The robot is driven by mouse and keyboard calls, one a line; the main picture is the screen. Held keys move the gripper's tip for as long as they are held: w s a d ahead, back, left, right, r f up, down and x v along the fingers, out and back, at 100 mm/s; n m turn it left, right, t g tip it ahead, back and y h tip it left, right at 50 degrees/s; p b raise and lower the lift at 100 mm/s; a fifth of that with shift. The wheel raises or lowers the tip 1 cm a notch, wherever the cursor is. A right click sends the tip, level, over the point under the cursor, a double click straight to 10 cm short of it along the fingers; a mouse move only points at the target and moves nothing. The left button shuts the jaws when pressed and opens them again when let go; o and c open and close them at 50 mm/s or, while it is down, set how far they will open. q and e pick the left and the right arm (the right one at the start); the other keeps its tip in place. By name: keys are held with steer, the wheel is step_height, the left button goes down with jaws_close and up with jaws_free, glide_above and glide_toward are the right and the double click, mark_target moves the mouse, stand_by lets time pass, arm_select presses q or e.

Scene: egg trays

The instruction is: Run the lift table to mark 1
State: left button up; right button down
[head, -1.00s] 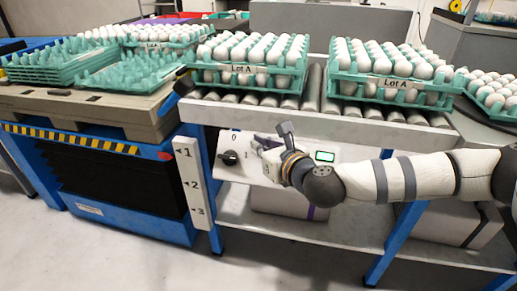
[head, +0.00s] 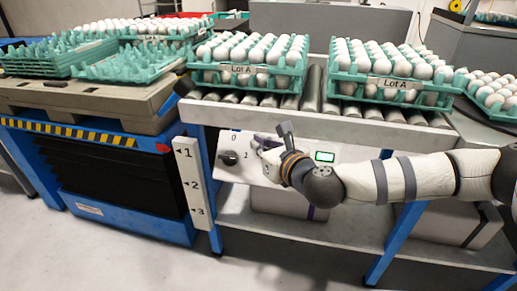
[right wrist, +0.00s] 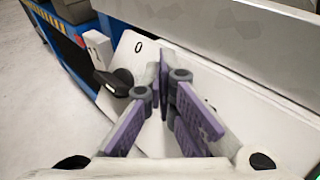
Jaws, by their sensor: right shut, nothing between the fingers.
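The lift table (head: 105,128) stands at the left, with a black bellows below its blue, hazard-striped frame. Its red corner marker (head: 163,148) is close to mark 1 on the white scale post (head: 194,185), which also bears 2 and 3. A control panel (head: 270,175) has a black knob (head: 229,158) with labels 0 and 1; the knob also shows in the right wrist view (right wrist: 115,82). Its setting is unclear. My right gripper (head: 258,141) is shut and empty, before the panel, right of the knob and apart from it. My left gripper is not in view.
A pallet (head: 90,98) on the lift table bears green empty trays (head: 60,58) and a tray of eggs. Egg trays marked Lot A (head: 245,80) stand on the roller conveyor (head: 330,108). Floor at lower left is clear.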

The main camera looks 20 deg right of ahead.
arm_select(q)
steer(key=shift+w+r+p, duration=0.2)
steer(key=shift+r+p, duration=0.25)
arm_select(e)
steer(key=shift+s+a+r, duration=0.35)
steer(key=shift+s+r, duration=0.2)
